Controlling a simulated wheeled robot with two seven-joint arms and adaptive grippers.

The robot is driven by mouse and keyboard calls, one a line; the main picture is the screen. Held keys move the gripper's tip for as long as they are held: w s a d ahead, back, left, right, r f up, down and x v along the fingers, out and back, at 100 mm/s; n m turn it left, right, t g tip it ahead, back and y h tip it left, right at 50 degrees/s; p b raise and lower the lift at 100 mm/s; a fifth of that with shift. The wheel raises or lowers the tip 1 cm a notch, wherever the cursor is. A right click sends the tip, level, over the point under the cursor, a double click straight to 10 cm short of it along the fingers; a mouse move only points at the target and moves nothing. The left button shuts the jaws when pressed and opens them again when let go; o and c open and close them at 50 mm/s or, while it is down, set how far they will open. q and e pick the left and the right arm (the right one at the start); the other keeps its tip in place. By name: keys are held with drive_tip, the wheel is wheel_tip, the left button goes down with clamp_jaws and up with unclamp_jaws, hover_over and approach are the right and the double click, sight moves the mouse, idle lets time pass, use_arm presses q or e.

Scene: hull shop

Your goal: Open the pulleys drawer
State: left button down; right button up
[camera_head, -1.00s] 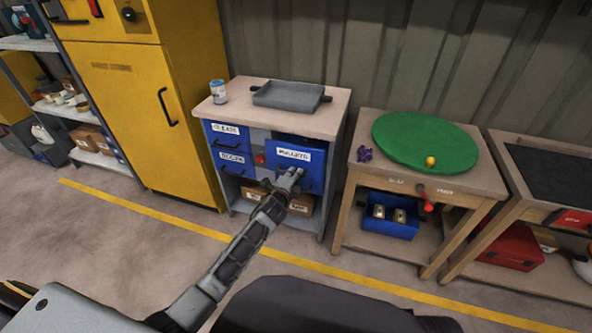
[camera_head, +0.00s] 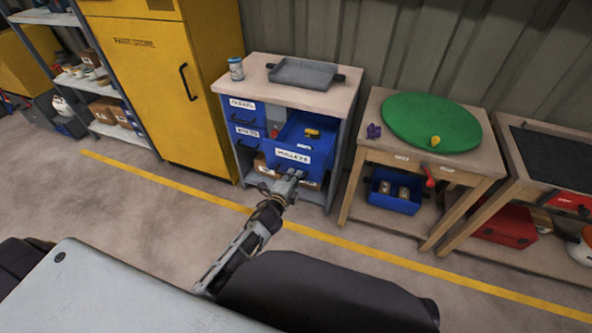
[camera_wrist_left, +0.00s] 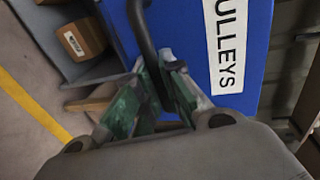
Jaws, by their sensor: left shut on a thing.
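The blue pulleys drawer (camera_head: 293,157) is pulled out of the cabinet under the wooden top, and a yellow and dark item (camera_head: 312,133) shows inside it. Its white label faces outward and also shows in the left wrist view (camera_wrist_left: 224,48). My left gripper (camera_head: 293,176) is at the drawer's front, below the label. In the left wrist view its fingers (camera_wrist_left: 160,85) are shut on the dark bar handle (camera_wrist_left: 141,32). My right gripper is not in view.
Other blue drawers (camera_head: 246,132) to the left are shut. A grey tray (camera_head: 303,73) and a can (camera_head: 236,69) stand on top. A wooden table (camera_head: 368,133) with a green disc stands to the right. Floor in front is clear.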

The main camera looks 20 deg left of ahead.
use_arm(q)
drive_tip(key=shift+s, duration=0.65)
drive_tip(key=c, duration=1.5)
unclamp_jaws()
drive_tip(key=shift+s, duration=0.1)
drive_tip(key=shift+v, duration=5.9)
drive_tip(key=shift+a, duration=0.15)
